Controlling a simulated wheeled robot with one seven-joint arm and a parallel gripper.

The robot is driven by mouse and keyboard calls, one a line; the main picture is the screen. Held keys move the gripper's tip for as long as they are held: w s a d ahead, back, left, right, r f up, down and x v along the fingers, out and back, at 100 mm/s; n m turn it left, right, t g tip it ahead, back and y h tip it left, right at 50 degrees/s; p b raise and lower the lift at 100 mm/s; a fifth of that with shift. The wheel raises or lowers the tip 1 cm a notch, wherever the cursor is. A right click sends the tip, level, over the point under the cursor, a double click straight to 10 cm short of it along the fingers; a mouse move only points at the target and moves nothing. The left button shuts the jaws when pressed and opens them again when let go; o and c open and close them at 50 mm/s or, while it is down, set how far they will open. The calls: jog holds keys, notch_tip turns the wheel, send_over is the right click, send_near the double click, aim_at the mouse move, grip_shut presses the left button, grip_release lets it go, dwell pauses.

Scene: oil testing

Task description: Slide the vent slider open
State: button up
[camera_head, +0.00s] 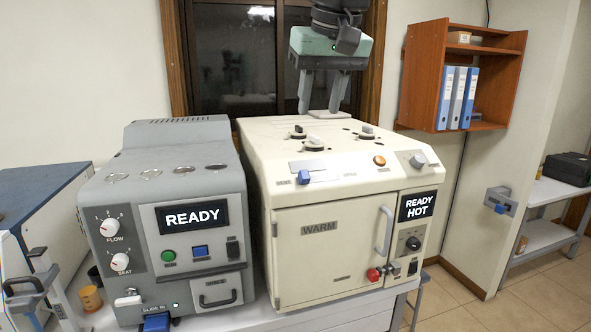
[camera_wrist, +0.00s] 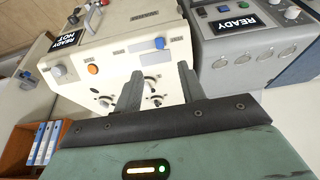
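The vent slider is a small blue tab (camera_head: 304,177) on the sloped top front of the cream oven-like machine (camera_head: 262,150), at the left, beside a pale metal plate (camera_head: 307,164). In the wrist view the blue tab (camera_wrist: 159,43) shows beyond the fingertips, with the plate (camera_wrist: 155,58) nearer. My gripper (camera_head: 320,110) is above the back of the cream machine, well behind the slider and apart from it. In the wrist view my gripper (camera_wrist: 160,70) has its two fingers spread with nothing between them. The slider's track is too small to make out clearly.
A grey machine (camera_head: 165,200) stands close on the left. A wooden shelf (camera_head: 445,50) with binders hangs at the right.

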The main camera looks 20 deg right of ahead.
jog(key=p, duration=0.4)
send_near(306, 176)
jog(key=x, duration=0.8)
jog(key=shift+f, duration=0.3)
